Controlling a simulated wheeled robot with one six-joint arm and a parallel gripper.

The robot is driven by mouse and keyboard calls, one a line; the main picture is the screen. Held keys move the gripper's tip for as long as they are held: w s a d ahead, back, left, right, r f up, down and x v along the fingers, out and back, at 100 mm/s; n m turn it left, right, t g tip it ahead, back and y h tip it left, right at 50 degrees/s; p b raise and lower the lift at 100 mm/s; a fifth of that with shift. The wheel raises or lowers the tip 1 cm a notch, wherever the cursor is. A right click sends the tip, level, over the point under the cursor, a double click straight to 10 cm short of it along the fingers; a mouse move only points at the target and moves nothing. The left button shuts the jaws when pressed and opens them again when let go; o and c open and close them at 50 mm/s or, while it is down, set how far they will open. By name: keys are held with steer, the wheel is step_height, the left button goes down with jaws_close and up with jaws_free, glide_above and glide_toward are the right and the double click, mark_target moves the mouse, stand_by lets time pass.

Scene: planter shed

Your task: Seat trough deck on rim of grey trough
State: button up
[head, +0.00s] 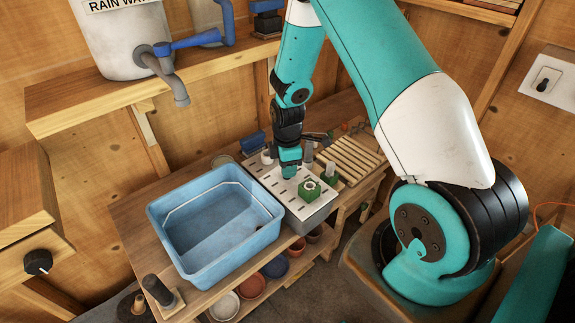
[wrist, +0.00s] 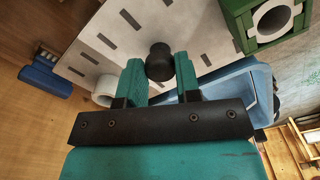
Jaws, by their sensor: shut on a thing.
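The trough deck (head: 270,172) is a pale slotted panel with a green block (head: 310,190) at its front end; a white ring shows in the block's top. My gripper (head: 290,172) is over the deck. In the wrist view, its teal fingers stand either side of the deck's black knob (wrist: 160,62) and are shut on it. The deck (wrist: 110,30) fills the upper middle there. The grey trough (head: 318,214) shows only as a grey wall below the deck's front edge; the rest is hidden. I cannot tell whether the deck touches the rim all round.
A large blue tub (head: 215,222) stands close on the left of the trough. A slatted wooden rack (head: 350,160) is on the right. A white roll (wrist: 105,88) and a blue object (wrist: 45,80) are near the deck. A tap (head: 176,85) juts out above the bench.

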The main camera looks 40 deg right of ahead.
steer(key=shift+f, duration=0.1)
steer(key=o, duration=0.9)
step_height(320, 180, up, 17)
steer(key=b, duration=0.3)
steer(key=shift+r, duration=0.2)
steer(key=s+a+r+m+y, duration=0.1)
steer(key=s+a+r+m, duration=0.15)
steer(key=s+a, duration=0.4)
steer(key=s+a+r+m+y, duration=0.1)
steer(key=s+a+r, duration=0.25)
steer(key=a, duration=0.55)
steer(key=s+a+r, duration=0.1)
steer(key=s+a, duration=0.1)
steer(key=s, duration=0.2)
steer(key=s+a+r+m+y, duration=0.1)
steer(key=s+a, duration=0.2)
steer(key=s, duration=0.1)
steer(key=s+a+r+m+y, duration=0.1)
steer(key=s+a, duration=0.1)
steer(key=s, duration=0.2)
steer(key=shift+s+a+m, duration=0.1)
steer(key=shift+a+m, duration=0.1)
steer(key=shift+m, duration=0.05)
